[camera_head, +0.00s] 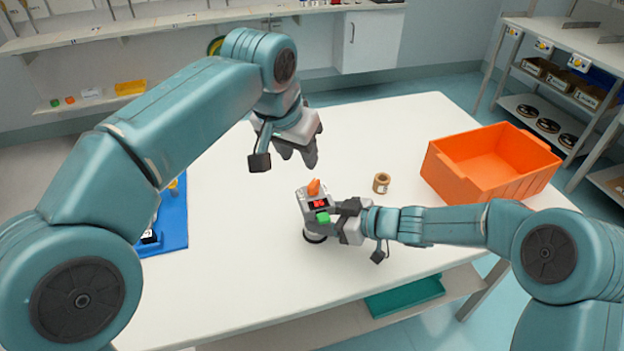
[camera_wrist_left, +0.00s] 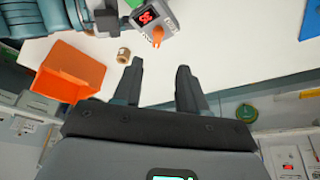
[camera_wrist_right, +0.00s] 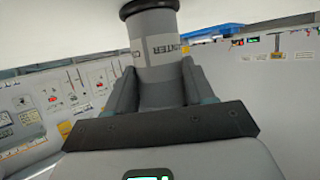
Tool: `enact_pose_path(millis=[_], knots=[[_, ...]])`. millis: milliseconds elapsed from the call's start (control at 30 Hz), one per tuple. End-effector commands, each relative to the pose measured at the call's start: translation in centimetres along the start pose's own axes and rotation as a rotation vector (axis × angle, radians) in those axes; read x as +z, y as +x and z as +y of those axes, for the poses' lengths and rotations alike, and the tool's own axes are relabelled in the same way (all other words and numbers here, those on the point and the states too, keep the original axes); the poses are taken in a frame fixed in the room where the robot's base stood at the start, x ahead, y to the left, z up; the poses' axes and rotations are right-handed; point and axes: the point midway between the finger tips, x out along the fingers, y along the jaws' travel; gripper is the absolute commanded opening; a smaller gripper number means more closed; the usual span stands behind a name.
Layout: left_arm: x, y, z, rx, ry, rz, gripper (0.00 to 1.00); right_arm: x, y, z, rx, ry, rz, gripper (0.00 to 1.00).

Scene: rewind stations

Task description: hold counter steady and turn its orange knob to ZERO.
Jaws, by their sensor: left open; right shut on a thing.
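The counter (camera_head: 316,205) is a grey device with a red lit display and a green button, standing on the white table. Its orange knob (camera_head: 314,187) is on its upper end; the knob also shows in the left wrist view (camera_wrist_left: 158,36). My right gripper (camera_head: 345,220) is shut on the counter's body, whose label shows in the right wrist view (camera_wrist_right: 157,45). My left gripper (camera_head: 300,155) is open and empty, above the table behind the counter and apart from the knob. The display's digits are too small to read surely.
A small tan spool (camera_head: 381,183) stands right of the counter. An orange bin (camera_head: 490,165) is at the table's right. A blue mat (camera_head: 172,220) lies at the left, partly behind my left arm. The table (camera_head: 400,125) is clear at the back.

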Motion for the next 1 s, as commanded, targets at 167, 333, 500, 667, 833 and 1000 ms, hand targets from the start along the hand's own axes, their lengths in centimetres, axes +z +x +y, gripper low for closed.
enact_pose_path(millis=[167, 333, 500, 667, 833, 1000], knots=[[-0.1, 1.6, 0.4, 0.002, 0.005, 0.006, 0.41, 0.0, 0.0, 0.0, 0.000, 0.000, 0.001, 0.17], [-0.1, 5.4, 0.4, 0.004, 0.004, 0.005, 0.41, 0.0, 0.0, 0.0, 0.000, 0.000, 0.001, 0.17], [-0.2, 8.7, 0.4, 0.004, 0.003, 0.007, 0.41, 0.0, 0.0, 0.0, 0.000, 0.000, 0.001, 0.17], [-0.3, 10.7, 0.4, 0.004, 0.002, 0.009, 0.41, 0.0, 0.0, 0.0, 0.000, 0.000, 0.001, 0.17], [-0.3, 11.5, 0.4, 0.004, 0.002, 0.010, 0.41, 0.0, 0.0, 0.0, 0.000, 0.000, 0.001, 0.17], [-0.3, 11.5, 0.4, 0.004, 0.002, 0.010, 0.41, 0.0, 0.0, 0.0, 0.000, 0.000, 0.001, 0.17]])
